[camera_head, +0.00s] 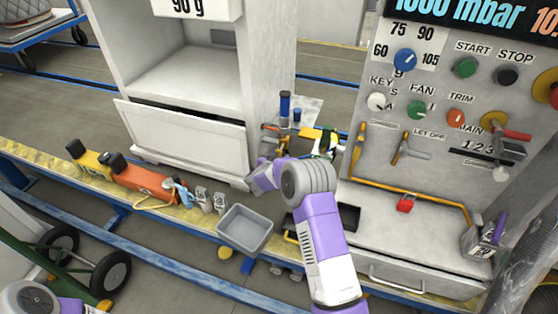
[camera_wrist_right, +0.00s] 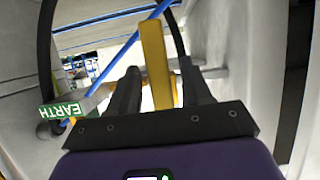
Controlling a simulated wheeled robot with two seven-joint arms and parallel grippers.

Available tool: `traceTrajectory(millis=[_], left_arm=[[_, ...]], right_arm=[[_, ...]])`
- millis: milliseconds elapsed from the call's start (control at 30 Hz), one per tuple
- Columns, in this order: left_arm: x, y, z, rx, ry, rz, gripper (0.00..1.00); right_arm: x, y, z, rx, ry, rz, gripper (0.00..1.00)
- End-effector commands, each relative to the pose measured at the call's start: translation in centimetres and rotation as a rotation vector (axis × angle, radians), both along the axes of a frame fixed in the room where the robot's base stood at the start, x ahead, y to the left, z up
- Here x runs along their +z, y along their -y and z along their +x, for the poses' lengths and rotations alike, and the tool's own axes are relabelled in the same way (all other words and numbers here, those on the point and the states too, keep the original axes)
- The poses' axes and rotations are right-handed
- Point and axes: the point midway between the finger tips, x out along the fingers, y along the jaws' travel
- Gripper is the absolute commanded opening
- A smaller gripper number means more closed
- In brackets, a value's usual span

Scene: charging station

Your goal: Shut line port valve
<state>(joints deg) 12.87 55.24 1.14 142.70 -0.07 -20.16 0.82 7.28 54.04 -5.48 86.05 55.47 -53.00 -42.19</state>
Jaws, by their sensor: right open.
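In the right wrist view a flat yellow bar (camera_wrist_right: 154,62), which looks like a valve lever, stands upright between the fingers of my right gripper (camera_wrist_right: 160,72). The fingers are open, one on each side of the bar; whether either touches it I cannot tell. A thin blue line (camera_wrist_right: 118,58) and a green EARTH label (camera_wrist_right: 66,111) are to the left. In the head view my right arm reaches toward the gap between the cabinet and the panel, and its fingertips are hard to make out. A yellow part (camera_head: 310,133) shows beyond the arm. My left gripper is out of view.
The grey control panel (camera_head: 440,165) with knobs and a red handle stands at the right. The white cabinet (camera_head: 195,130) stands left of the arm. A grey bin (camera_head: 245,229) and an orange case (camera_head: 146,181) sit on the platform edge in front.

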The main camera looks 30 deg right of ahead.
Motion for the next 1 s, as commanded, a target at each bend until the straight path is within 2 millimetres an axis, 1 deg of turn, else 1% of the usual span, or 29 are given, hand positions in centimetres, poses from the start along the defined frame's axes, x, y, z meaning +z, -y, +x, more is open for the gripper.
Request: traceTrajectory(millis=[100,333,600,667,1000], left_arm=[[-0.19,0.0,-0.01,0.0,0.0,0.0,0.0],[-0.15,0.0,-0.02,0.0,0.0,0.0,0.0],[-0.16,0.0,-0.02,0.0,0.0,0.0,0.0],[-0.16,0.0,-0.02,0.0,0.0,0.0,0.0],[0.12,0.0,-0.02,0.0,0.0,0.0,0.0]], right_arm=[[-0.18,0.36,0.26,0.0,0.001,0.001,0.49],[-0.14,0.37,0.3,0.0,0.001,0.001,0.49],[-0.15,0.35,0.28,0.001,0.001,0.001,0.08],[-0.16,0.34,0.28,0.001,0.001,0.001,0.0],[-0.1,0.49,0.16,-0.002,-0.007,-0.005,0.0]])
